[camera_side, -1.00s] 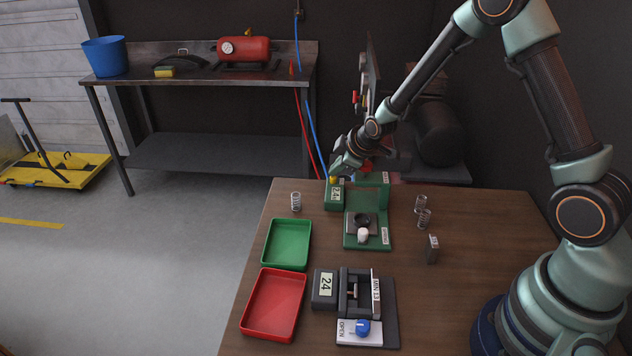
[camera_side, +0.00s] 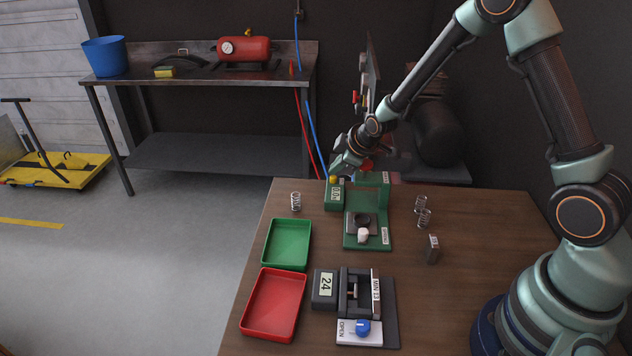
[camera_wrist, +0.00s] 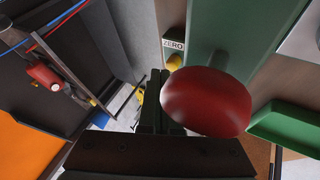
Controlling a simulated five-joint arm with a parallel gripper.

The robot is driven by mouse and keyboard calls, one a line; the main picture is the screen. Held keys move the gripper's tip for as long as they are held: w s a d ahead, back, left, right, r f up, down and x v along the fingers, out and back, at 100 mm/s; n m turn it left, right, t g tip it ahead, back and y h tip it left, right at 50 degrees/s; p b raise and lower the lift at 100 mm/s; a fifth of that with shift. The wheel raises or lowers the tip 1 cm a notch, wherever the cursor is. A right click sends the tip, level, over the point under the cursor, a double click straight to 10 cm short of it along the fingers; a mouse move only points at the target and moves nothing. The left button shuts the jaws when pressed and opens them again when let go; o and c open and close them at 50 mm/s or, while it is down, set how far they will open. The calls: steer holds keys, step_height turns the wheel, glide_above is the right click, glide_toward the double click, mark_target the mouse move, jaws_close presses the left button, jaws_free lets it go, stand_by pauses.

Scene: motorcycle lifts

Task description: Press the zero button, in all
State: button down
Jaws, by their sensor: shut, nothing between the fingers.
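The yellow zero button (camera_wrist: 174,62) sits beside a ZERO label (camera_wrist: 174,45) on the green tester in the wrist view. In the side view the yellow button (camera_side: 333,180) shows on top of the green display box (camera_side: 335,204). My gripper (camera_side: 339,174) is shut and empty, just above the button with a small gap. In the wrist view my gripper's fingers (camera_wrist: 157,98) are together, just below and left of the button. A round red knob (camera_wrist: 207,101) partly hides the tester near them. The green box's display has digits too small to read surely.
A second, dark tester (camera_side: 388,310) with a display showing 24 stands at the front. Green (camera_side: 287,242) and red (camera_side: 273,303) trays lie at the left. Several springs, including one at left (camera_side: 296,201), stand on the table.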

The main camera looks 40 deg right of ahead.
steer(key=shift+r, duration=0.45)
steer(key=shift+r, duration=2.5)
steer(key=s+a+r+m, duration=0.3)
steer(key=s+r+m, duration=0.1)
steer(key=s+r, duration=0.65)
steer(key=s+a+r+m+g, duration=0.1)
steer(key=s+r+m, duration=0.3)
steer(key=s, duration=0.9)
steer(key=shift+a+g+y, duration=0.4)
steer(key=shift+a, duration=0.25)
